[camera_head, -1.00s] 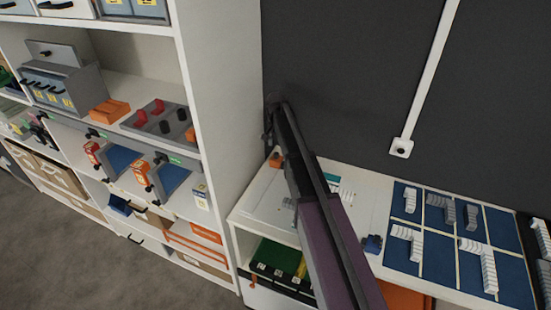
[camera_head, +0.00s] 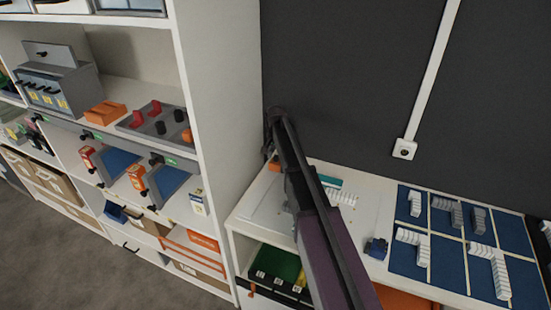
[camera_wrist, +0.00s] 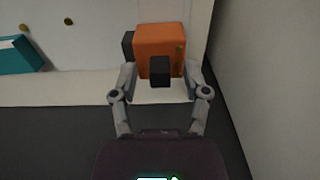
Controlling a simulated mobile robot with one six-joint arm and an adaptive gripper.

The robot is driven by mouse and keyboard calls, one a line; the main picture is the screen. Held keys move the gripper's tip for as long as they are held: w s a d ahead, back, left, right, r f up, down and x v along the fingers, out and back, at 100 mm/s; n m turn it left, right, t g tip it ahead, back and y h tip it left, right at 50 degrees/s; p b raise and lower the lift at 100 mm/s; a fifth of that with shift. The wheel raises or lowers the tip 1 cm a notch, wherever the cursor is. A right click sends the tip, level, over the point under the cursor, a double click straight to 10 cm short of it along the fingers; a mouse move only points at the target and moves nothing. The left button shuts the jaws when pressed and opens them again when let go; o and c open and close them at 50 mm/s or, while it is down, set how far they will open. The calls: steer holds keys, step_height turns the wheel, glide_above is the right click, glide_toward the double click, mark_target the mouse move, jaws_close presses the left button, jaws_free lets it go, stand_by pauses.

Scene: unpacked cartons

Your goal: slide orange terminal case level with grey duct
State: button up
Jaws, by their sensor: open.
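The orange terminal case (camera_wrist: 160,40) is a box near the top middle of the wrist view, standing on a white surface. In the head view a small part of it (camera_head: 274,164) shows at the back left of the white worktop, beside my arm. A black block (camera_wrist: 160,70) shows in front of its near face. My gripper (camera_wrist: 160,80) is open, with one finger on each side of the case's near end; contact cannot be told. A dark grey block (camera_wrist: 128,45) shows just behind the case's left side; I cannot tell whether it is the grey duct.
A teal item (camera_wrist: 22,55) lies to the left in the wrist view. The worktop (camera_head: 345,225) carries a blue item (camera_head: 376,248) and a blue compartment board (camera_head: 412,268) with white and grey parts. A white shelf unit (camera_head: 230,130) stands left.

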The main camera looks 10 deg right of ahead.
jaws_close()
steer(key=s+a, duration=0.3)
steer(key=s, duration=0.2)
steer(key=s+a, duration=0.3)
steer(key=s, duration=0.2)
steer(key=s+a, duration=0.4)
steer(key=s, duration=0.1)
jaws_free()
steer(key=shift+w, duration=0.15)
